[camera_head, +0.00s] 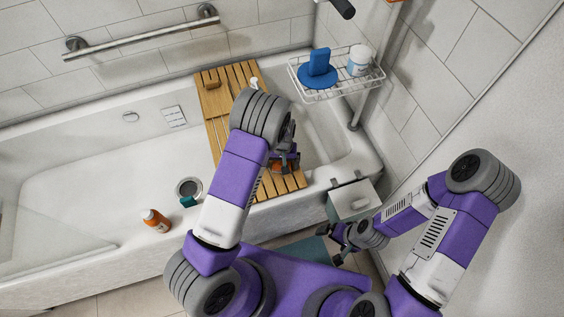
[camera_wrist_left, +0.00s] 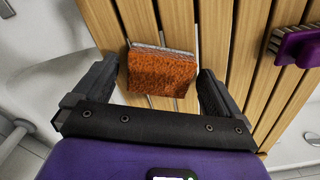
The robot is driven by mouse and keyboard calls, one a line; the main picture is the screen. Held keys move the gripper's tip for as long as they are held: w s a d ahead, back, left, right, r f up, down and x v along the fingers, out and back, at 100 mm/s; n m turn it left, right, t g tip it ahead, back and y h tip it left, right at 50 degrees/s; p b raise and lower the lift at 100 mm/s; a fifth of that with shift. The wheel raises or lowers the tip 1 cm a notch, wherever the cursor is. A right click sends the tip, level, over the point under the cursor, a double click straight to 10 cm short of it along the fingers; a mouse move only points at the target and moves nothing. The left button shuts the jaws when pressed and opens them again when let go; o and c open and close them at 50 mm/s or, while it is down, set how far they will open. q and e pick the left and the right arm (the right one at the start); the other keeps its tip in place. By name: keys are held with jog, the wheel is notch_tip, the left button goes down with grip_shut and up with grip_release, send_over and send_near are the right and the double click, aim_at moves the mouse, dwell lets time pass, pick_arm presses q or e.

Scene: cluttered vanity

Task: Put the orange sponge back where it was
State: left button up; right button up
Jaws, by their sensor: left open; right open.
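The orange sponge (camera_wrist_left: 162,74) has a pale layer along its far edge. It rests on, or just above, the slatted wooden bath tray (camera_wrist_left: 185,22); I cannot tell which. In the left wrist view it lies between the two spread fingers of my left gripper (camera_wrist_left: 158,84), with a gap visible on the right side. In the head view, a bit of the sponge (camera_head: 277,167) shows below my left gripper (camera_head: 287,160), at the near part of the tray (camera_head: 218,120). My right gripper (camera_head: 340,241) is open and empty, low beside the tub's outer side.
A purple brush (camera_wrist_left: 297,46) lies on the tray to the right. A wire rack (camera_head: 335,88) holds a blue item (camera_head: 318,70) and white bottle (camera_head: 359,60).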

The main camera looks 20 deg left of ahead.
aim_at(282, 164)
pick_arm(q)
notch_tip(282, 164, up, 12)
jog(key=p, duration=0.4)
pick_arm(e)
notch_tip(282, 164, up, 4)
jog(key=shift+r, duration=0.15)
